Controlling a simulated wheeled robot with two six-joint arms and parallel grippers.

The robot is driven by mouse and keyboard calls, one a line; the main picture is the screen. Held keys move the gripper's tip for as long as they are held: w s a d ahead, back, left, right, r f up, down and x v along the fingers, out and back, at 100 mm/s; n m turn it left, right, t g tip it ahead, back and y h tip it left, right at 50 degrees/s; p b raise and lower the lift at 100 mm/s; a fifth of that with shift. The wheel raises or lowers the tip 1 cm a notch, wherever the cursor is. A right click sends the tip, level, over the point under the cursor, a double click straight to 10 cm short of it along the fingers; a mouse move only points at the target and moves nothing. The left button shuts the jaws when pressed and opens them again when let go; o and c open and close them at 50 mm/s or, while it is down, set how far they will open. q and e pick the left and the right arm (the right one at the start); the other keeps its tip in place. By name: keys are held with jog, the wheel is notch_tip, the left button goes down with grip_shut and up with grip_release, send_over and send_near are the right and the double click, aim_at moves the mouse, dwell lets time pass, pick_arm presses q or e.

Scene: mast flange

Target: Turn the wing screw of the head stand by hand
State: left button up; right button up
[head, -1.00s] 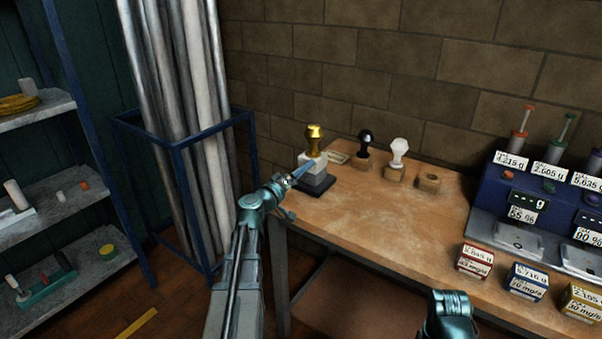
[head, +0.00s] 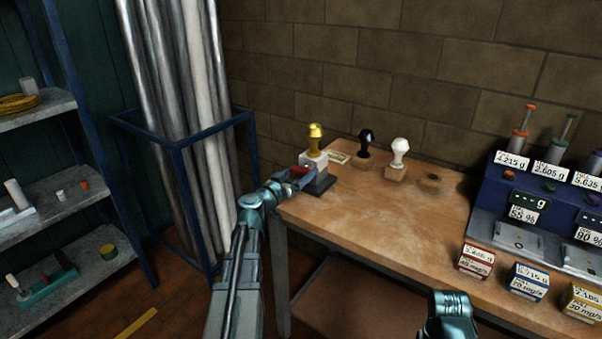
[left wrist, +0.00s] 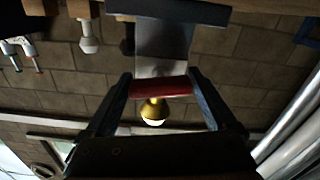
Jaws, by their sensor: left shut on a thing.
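The head stand (head: 317,181) is a pale and dark grey block on a dark base plate, at the table's left end, with a gold knob-like head (head: 314,137) on top. My left gripper (head: 300,171) is at its near left side. In the left wrist view, a red bar (left wrist: 161,88), which looks like the wing screw, spans between the two fingers against the block (left wrist: 163,45). The gripper is shut on it. The gold head (left wrist: 153,110) shows behind the bar. Of my right arm only a teal joint shows, low in the head view; its fingers are hidden.
A blue console (head: 535,195) and small labelled boxes (head: 476,262) are at right. The table's middle (head: 380,215) is clear. A blue rack of pipes (head: 200,170) stands left.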

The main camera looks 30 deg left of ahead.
pick_arm(q)
jog(key=shift+s+m, duration=0.1)
jog(key=shift+m, duration=0.2)
jog(key=o, duration=1.1)
jog(key=shift+c, duration=0.2)
jog(key=s+a, duration=0.1)
jog(key=s, duration=1.2)
jog(key=shift+s, duration=0.4)
jog(key=shift+c, duration=0.3)
